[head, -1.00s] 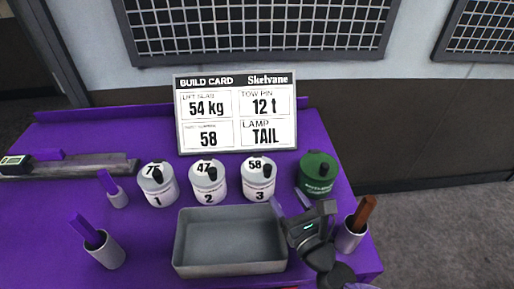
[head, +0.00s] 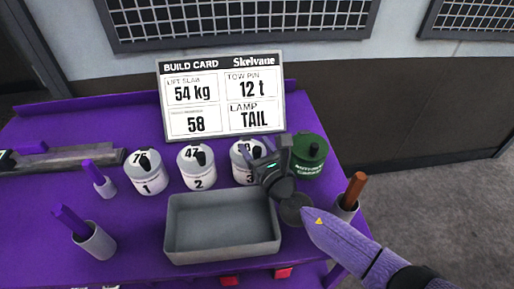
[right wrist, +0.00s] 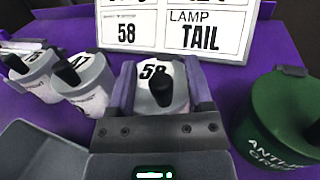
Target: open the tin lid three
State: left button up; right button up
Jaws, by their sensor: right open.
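Tin three (head: 241,174) is a white tin with a grey lid marked 58 and a black knob, at the right end of a row of white tins. My right gripper (head: 261,147) is open and reaches over it, hiding part of its lid in the head view. In the right wrist view the lid of tin three (right wrist: 152,77) and its black knob lie between the two open fingers (right wrist: 160,88). The lid is on the tin. I cannot tell whether the fingers touch it. My left gripper is not in view.
Tins one (head: 147,175) and two (head: 197,168) stand left of tin three. A green tin (head: 309,158) stands close on its right. A grey tray (head: 222,252) lies in front, and a build card (head: 222,98) stands behind. A cup (head: 344,207) holds a brown-handled tool.

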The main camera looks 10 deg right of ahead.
grip_shut()
dwell(1.4)
